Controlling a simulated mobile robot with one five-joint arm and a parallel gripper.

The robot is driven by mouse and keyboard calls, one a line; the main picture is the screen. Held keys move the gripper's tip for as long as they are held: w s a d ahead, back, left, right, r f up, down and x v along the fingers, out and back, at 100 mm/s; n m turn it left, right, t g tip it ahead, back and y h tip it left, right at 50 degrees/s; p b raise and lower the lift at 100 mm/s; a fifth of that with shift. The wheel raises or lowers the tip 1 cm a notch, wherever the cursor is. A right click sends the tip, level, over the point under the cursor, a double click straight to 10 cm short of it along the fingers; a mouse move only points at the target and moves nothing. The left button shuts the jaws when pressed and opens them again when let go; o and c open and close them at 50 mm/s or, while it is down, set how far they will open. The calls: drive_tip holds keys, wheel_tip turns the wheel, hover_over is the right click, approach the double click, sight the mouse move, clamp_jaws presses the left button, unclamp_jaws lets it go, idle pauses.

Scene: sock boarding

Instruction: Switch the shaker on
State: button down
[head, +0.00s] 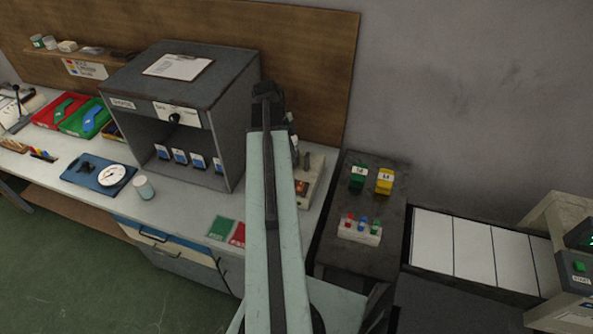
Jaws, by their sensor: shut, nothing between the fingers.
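A grey open-fronted cabinet (222,88) stands on the bench left of centre. A small label (122,104) on its upper front looks like "SHAKER", but the print is hard to read. A white panel (188,116) with a black knob (174,118) is beside that label. Several blue-and-white items (179,156) stand inside. The knob's setting cannot be made out. My gripper (266,90) is at the far end of my raised arm, by the cabinet's right side. It is shut and empty, and mostly seen from behind.
Behind my arm, a beige device (306,186) with a red part is partly hidden. A dark stand (350,260) holds green and yellow blocks and small coloured pieces. A blue tray (88,178) and a white cup (144,188) sit in front of the cabinet. A white-panelled conveyor (470,250) lies right.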

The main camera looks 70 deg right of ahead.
sight(302, 183)
drive_tip(key=b+x, duration=0.8)
drive_tip(key=x, duration=0.1)
drive_tip(key=w+b+x, duration=0.1)
drive_tip(key=b+x, duration=0.3)
drive_tip(key=b, duration=0.1)
drive_tip(key=shift+f, duration=0.4)
drive_tip(key=shift+d+f+b, duration=0.1)
drive_tip(key=shift+f+b, duration=0.1)
drive_tip(key=shift+b, duration=0.1)
